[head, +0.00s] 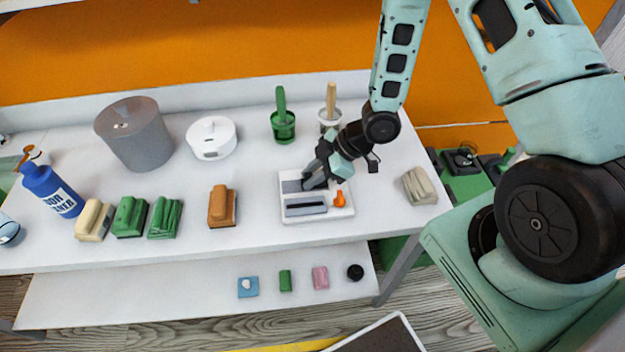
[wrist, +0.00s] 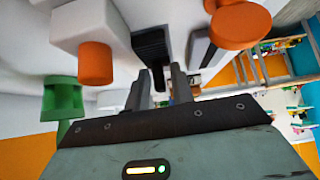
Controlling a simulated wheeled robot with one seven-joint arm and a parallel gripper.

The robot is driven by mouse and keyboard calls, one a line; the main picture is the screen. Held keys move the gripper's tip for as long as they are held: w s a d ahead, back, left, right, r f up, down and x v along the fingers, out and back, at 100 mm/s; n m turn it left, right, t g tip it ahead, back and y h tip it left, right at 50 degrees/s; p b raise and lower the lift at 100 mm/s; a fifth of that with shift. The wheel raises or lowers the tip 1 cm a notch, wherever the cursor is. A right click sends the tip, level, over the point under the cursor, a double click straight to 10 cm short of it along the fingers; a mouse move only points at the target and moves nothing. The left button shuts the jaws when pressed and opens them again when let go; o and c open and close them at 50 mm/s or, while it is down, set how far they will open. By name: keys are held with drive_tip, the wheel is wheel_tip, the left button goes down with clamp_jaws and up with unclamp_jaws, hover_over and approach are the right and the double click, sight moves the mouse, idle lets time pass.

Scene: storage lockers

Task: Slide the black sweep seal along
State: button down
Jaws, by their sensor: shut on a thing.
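A white device (head: 318,214) with grey panels, a dark slot and an orange knob (head: 340,199) lies on the table below my arm. My gripper (head: 310,181) reaches down onto its upper part. In the wrist view, the black ribbed piece (wrist: 150,42), which I take as the sweep seal, sits in the pale body. Its narrow end lies between the fingertips of my gripper (wrist: 160,82), which is shut on it. In the head view the fingers hide most of this spot, so the seal cannot be made out clearly there.
An orange block (head: 222,207) is to the left and a beige block (head: 418,187) to the right. The tabletop just left of the device is clear.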

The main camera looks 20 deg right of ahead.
drive_tip(key=shift+s+d+f+h, duration=0.25)
drive_tip(key=shift+d+f, duration=0.25)
drive_tip(key=shift+f, duration=0.25)
drive_tip(key=c, duration=1.6)
unclamp_jaws()
drive_tip(key=shift+c, duration=0.2)
drive_tip(key=r+p, duration=0.5)
drive_tip(key=shift+w+a+r, duration=0.1)
drive_tip(key=shift+w+r, duration=0.15)
drive_tip(key=shift+a, duration=0.1)
